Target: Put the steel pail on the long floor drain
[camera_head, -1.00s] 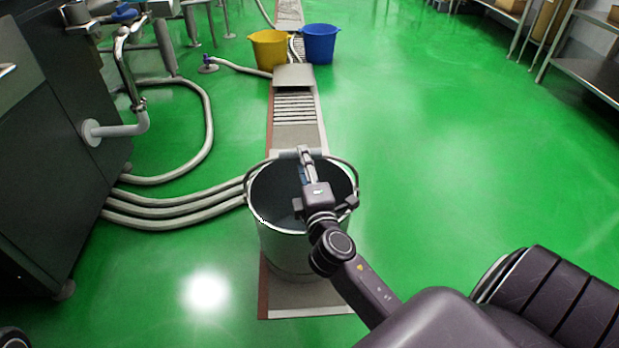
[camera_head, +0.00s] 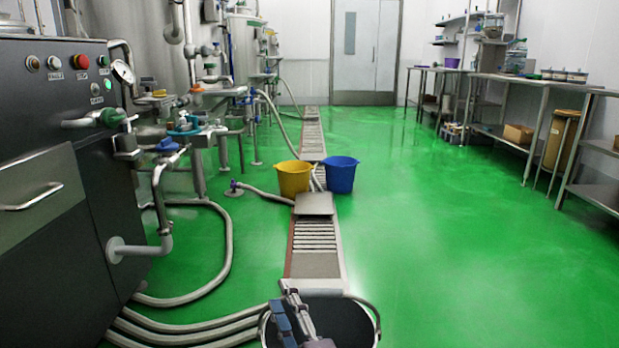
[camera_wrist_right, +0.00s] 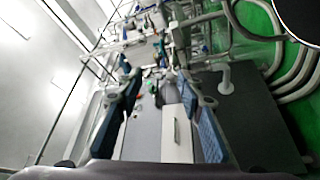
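The steel pail (camera_head: 350,316) is at the bottom of the head view, cut off by the frame edge, with its dark opening facing up. It is in line with the long floor drain (camera_head: 316,265), over its near end; its base is out of view. My right gripper (camera_head: 291,302) is over the pail's mouth by the handle. In the right wrist view its two blue-padded fingers (camera_wrist_right: 160,88) are spread with nothing between them. A dark edge of the pail (camera_wrist_right: 302,18) shows at the top right there. My left gripper is not in view.
A yellow bucket (camera_head: 294,178) and a blue bucket (camera_head: 341,174) stand at the drain farther back. Grey hoses (camera_head: 190,327) run along the floor at left beside a dark machine cabinet (camera_head: 60,120). The green floor (camera_head: 450,260) at right is clear up to steel tables (camera_head: 512,78).

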